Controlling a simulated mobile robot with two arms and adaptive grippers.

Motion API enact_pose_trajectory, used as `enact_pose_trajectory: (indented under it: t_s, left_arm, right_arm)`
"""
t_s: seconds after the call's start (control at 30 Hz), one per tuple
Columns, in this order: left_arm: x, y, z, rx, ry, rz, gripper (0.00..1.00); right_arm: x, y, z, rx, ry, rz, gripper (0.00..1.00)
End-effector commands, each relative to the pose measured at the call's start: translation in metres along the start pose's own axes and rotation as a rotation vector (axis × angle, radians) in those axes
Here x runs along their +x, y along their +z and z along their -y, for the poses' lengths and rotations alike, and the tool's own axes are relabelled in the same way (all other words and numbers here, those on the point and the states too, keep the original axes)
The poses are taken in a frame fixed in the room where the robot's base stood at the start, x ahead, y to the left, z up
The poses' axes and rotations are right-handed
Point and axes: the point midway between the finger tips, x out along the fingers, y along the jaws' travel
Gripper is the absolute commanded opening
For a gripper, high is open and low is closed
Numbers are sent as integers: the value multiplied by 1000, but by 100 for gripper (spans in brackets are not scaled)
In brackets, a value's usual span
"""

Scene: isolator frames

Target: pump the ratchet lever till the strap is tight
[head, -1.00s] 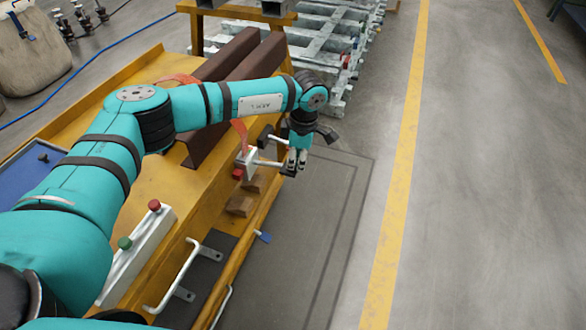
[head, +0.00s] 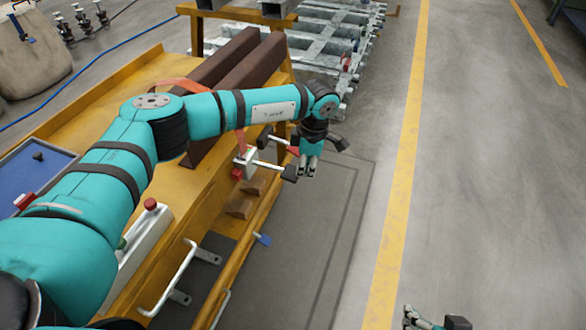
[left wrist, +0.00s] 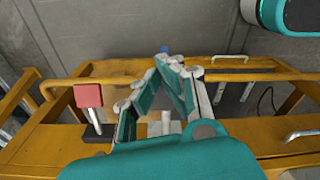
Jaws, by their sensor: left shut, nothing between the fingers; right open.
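The ratchet (head: 246,159) is a pale metal block on the near side of the yellow bench. Its lever (head: 272,167) is a thin rod reaching right to a dark grip (head: 290,173). The orange strap (head: 241,140) rises from the ratchet and crosses the brown beams (head: 238,68); my left arm hides part of it. My left gripper (head: 308,172) is shut and empty, just right of the dark grip; whether they touch is unclear. Its closed fingers also show in the left wrist view (left wrist: 165,62). My right gripper (head: 428,321) is open and empty at the bottom edge.
A red block (left wrist: 88,95) stands on a post left of the fingers in the left wrist view. Wooden wedges (head: 240,207) and a bent metal handle (head: 177,275) lie along the bench's near side.

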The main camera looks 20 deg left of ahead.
Motion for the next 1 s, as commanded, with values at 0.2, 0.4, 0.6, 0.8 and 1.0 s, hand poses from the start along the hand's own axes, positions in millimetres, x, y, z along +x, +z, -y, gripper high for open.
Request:
enact_pose_trajectory:
  t_s: [0.2, 0.4, 0.6, 0.8, 1.0]
  left_arm:
    - [-2, 6, 0, -1, -1, 0, 0]
    - [-7, 6, 0, -1, 0, 0, 0]
    - [-39, 7, -1, -1, 3, 4, 0]
    - [-83, 7, 0, 0, 2, 4, 0]
    - [-113, 7, 0, 0, 2, 3, 0]
  right_arm:
    - [1, -4, 0, 0, -1, -18, 71]
    - [1, -3, 0, 0, -1, -17, 71]
    - [1, -3, 0, 0, -1, -16, 71]
    - [1, -3, 0, 0, -1, -16, 71]
    - [1, -3, 0, 0, -1, -16, 71]
